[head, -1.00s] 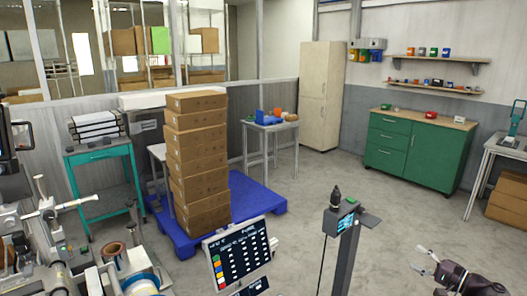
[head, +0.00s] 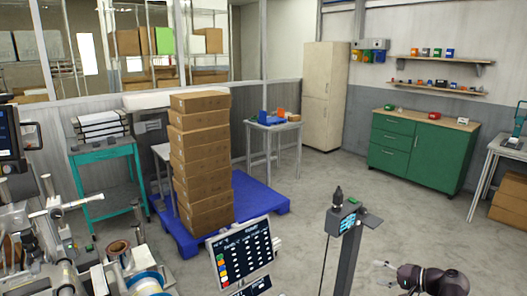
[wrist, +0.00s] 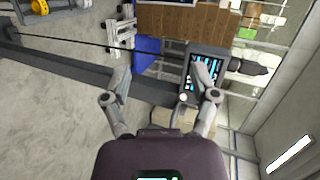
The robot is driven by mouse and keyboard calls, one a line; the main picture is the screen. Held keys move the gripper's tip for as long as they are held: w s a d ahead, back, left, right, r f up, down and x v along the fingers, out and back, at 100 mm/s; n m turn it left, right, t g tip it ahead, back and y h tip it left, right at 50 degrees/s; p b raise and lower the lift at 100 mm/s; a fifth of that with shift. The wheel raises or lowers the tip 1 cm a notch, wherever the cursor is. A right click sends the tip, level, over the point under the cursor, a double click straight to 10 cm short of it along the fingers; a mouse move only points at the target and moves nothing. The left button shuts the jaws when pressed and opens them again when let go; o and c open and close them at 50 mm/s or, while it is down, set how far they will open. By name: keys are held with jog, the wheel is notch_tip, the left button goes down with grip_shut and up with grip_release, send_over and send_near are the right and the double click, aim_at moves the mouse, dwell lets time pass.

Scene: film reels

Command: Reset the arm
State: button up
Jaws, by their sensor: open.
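My gripper (head: 382,274) is at the lower right of the head view, in free air to the right of a grey post. In the wrist view my gripper (wrist: 163,82) has its two fingers spread apart with nothing between them. Behind the fingers in the wrist view are a small screen device (wrist: 204,76) and the dark post it sits on. The same device (head: 343,222) tops the post in the head view. The gap between gripper and post cannot be told exactly.
A tilted monitor (head: 242,253) stands at the front middle. Stacked cartons (head: 202,160) stand on a blue pallet (head: 262,198). Machinery with reels (head: 148,283) fills the lower left. A green cabinet (head: 420,153) stands at the back right. The floor before it is clear.

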jog(key=s+a+f+n+g+h+p, duration=0.1)
jog(key=s+a+f+n+g+h, duration=0.1)
jog(key=a, duration=0.6)
jog(key=s+a+f+n+g+h+p, duration=0.1)
jog(key=s+a+f+n+g+h, duration=0.2)
jog(key=a+f+n+g+h, duration=0.2)
jog(key=shift+s+a+f+n+g+h, duration=0.3)
jog(key=shift+a+f+g+h, duration=0.6)
jog(key=shift+a+f+h, duration=0.75)
jog(key=shift+a+r, duration=0.3)
jog(key=shift+a, duration=0.1)
